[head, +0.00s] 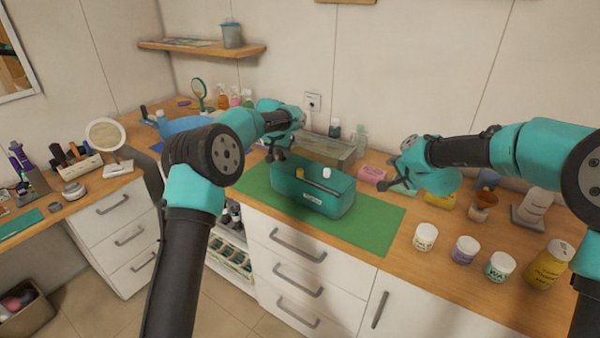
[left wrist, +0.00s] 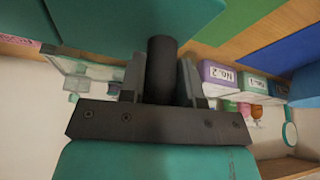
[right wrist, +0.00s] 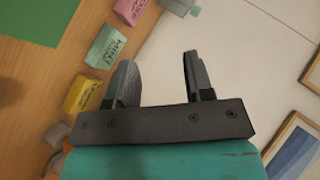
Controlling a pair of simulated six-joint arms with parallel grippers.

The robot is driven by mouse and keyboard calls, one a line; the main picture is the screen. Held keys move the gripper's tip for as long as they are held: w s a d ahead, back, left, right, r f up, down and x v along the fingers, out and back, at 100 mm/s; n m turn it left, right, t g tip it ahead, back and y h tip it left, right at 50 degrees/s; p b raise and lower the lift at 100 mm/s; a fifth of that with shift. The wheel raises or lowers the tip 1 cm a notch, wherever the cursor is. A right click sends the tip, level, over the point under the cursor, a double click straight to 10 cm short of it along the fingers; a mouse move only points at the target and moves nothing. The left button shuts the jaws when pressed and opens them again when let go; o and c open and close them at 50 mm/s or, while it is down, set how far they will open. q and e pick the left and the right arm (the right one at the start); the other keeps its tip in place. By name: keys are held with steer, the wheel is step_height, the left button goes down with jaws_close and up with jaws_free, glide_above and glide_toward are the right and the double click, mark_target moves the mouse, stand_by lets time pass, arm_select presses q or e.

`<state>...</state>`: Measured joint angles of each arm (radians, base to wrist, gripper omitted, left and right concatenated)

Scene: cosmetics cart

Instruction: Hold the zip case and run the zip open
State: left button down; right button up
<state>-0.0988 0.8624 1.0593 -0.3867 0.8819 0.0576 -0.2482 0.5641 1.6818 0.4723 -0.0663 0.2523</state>
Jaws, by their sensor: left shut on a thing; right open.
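The teal zip case (head: 312,195) sits on a green mat (head: 375,225), with a pale label on its front. A yellow item and a white-capped item show at its top, beside a dark strip. My left gripper (head: 277,155) is at the case's left end. In the left wrist view my left gripper (left wrist: 160,75) is shut on a black cylindrical grip (left wrist: 161,60), which meets the teal surface (left wrist: 130,20). My right gripper (head: 392,168) is open and empty, right of the case and apart from it. Its spread fingers show in the right wrist view (right wrist: 157,72). The zip's slider cannot be made out.
Pink (head: 372,174), green and yellow boxes stand right of the case. Several jars (head: 426,237) line the counter's front right. A clear container (head: 330,148) stands behind the case. A round mirror (head: 107,134) is at left. The mat's right part is clear.

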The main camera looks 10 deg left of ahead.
steer(key=w+a+r+n+t+h, duration=0.1)
steer(key=w+a+r+n+t, duration=0.45)
steer(key=r, duration=0.35)
steer(key=a+t+h, duration=0.1)
steer(key=a+t, duration=0.2)
steer(key=a, duration=0.6)
steer(key=g+h, duration=0.2)
steer(key=h, duration=0.5)
glide_toward(299, 173)
steer(key=shift+s+a, duration=0.25)
steer(key=shift+s, duration=0.25)
steer(key=x, duration=1.2)
steer(key=shift+d, duration=0.1)
steer(key=shift+c, duration=0.4)
